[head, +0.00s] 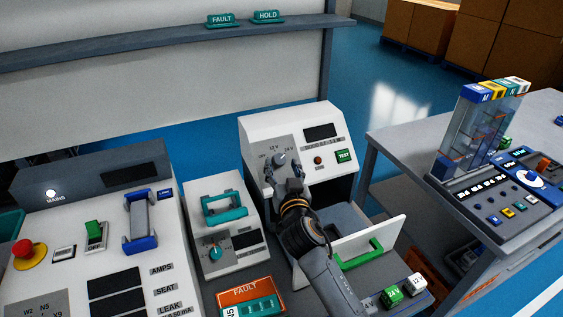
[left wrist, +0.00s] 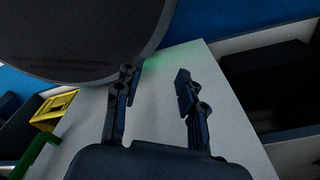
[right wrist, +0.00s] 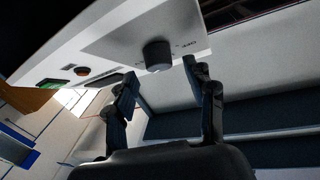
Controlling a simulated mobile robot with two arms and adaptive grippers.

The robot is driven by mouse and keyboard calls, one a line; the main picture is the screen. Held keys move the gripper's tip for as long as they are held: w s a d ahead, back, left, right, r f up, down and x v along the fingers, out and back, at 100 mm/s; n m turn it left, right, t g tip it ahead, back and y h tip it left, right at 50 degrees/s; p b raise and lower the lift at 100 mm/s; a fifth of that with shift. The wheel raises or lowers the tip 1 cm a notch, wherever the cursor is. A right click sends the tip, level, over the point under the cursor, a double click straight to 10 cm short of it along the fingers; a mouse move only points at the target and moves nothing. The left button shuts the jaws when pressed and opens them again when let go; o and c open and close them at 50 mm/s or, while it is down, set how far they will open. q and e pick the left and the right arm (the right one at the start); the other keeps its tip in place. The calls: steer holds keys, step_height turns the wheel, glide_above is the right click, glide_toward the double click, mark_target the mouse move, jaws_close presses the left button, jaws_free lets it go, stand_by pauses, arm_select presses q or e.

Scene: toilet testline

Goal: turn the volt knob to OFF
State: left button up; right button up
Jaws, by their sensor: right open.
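My left gripper (left wrist: 156,82) is open and empty, away from the knob.
A green TEST button (head: 344,156) and a small round brown button (head: 318,160) sit right of the knob. An open drawer with a green handle (head: 362,254) juts out below. A smaller box with a teal handle (head: 225,207) stands left of my right arm.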

steer(key=shift+w+a, duration=0.1)
steer(key=shift+w, duration=0.75)
jaws_close()
arm_select(q)
steer(key=shift+s+a, duration=0.2)
steer(key=shift+s, duration=0.35)
steer(key=shift+r, duration=0.1)
